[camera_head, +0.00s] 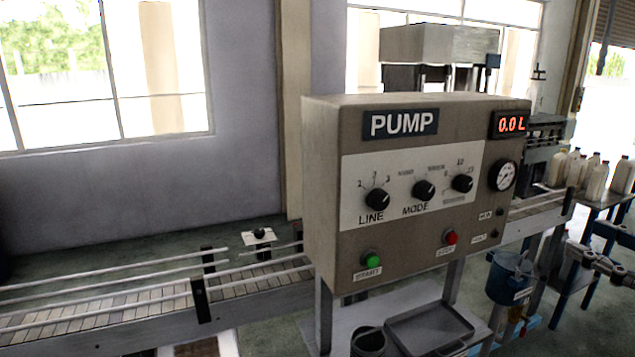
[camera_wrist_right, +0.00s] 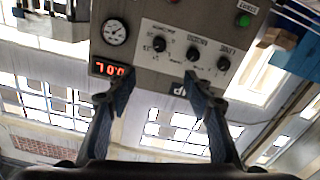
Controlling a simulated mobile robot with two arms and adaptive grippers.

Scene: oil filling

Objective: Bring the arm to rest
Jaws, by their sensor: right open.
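The grey pump panel (camera_head: 320,190) stands in the middle of the head view, with three black knobs, a green button (camera_head: 372,260), a red button (camera_head: 451,237), a round gauge (camera_head: 502,175) and a display (camera_head: 510,124) reading 0.0 L. My right gripper (camera_head: 606,258) is at the right edge of the head view, right of the panel and apart from it. In the right wrist view, its two fingers (camera_wrist_right: 153,98) are spread with nothing between them, and the panel (camera_wrist_right: 165,75) shows upside down beyond them. My left gripper is not in view.
A railed conveyor (camera_head: 120,305) runs behind the panel. Several pale jugs (camera_head: 597,182) stand on a table at the right. A grey tray (camera_head: 430,328) and a dark pot (camera_head: 369,342) sit below the panel.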

